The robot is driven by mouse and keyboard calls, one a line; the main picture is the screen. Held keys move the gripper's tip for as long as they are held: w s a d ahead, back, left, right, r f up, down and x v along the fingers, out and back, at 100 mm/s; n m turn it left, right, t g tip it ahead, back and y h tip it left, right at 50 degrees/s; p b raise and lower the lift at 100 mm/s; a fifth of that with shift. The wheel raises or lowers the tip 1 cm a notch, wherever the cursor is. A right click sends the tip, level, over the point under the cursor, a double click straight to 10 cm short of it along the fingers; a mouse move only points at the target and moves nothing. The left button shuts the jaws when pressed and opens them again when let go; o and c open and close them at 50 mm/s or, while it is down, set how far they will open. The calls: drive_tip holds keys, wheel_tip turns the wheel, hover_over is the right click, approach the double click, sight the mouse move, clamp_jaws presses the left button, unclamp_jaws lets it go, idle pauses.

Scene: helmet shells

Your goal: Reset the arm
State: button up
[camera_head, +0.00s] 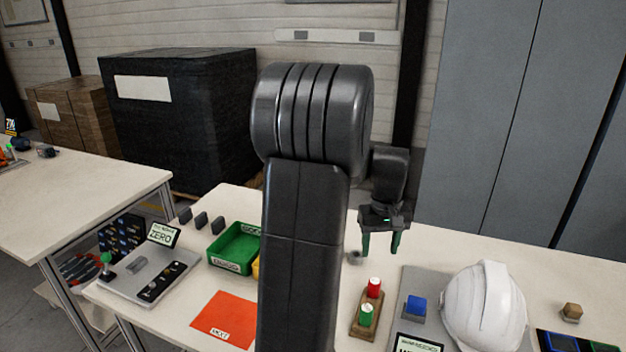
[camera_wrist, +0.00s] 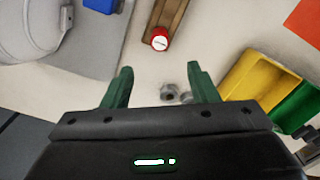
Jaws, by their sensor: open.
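My gripper (camera_head: 381,244) hangs above the table, pointing down, with its two green fingers apart and nothing between them. In the wrist view my gripper (camera_wrist: 160,88) is open, with bare table and a small grey metal part (camera_wrist: 168,92) showing below near the right finger. That small grey part (camera_head: 355,257) also lies on the table in the head view, left of the fingers. My arm stands upright in the middle of the head view and hides part of the table.
A white helmet shell (camera_head: 483,308) sits on a grey board at right, beside a blue button (camera_head: 415,304). A wooden block with red (camera_head: 374,287) and green caps stands nearer the middle. A green bin (camera_head: 235,247), orange sheet (camera_head: 225,318) and control panel (camera_head: 150,272) are at left.

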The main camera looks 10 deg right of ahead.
sight(375, 281)
wheel_tip(375, 281, down, 14)
drive_tip(key=shift+r, duration=0.2)
idle(0.6)
